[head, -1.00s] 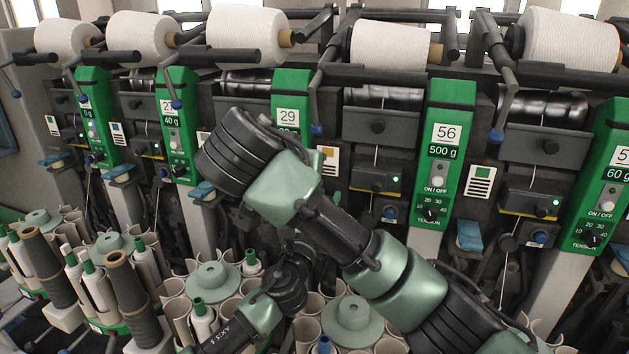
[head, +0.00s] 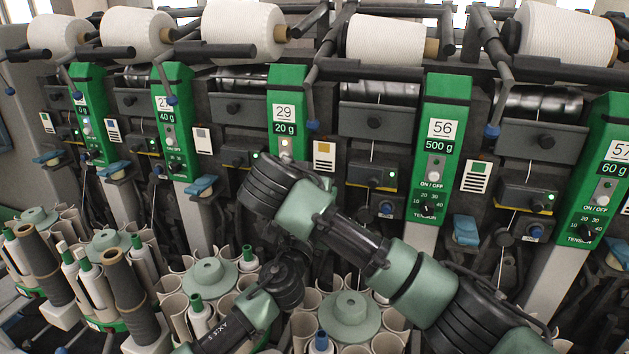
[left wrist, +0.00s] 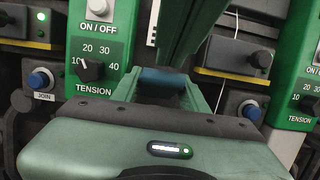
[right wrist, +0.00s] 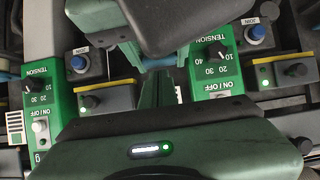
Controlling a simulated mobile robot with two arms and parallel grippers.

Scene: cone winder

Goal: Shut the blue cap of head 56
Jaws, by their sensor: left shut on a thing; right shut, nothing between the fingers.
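Head 56's green panel (head: 440,129), reading 500 g, stands right of centre in the head view. A blue cap (left wrist: 160,82) shows in the left wrist view between my left gripper's fingers (left wrist: 162,90), low between two green panels. The left gripper is shut on it. In the head view my arms hide this spot and both gripper tips. My right gripper (right wrist: 157,88) is shut and empty, its fingers together. In the left wrist view a green finger, apparently the right gripper's, comes down from above close to the cap. Whether it touches I cannot tell.
Neighbouring heads 29 (head: 283,112) and 57 (head: 618,150) flank it. Another blue cap (head: 466,230) sits right of panel 56. A magazine of tubes and bobbins (head: 347,310) stands below. My right arm crosses the middle of the head view. White cones (head: 388,40) line the top.

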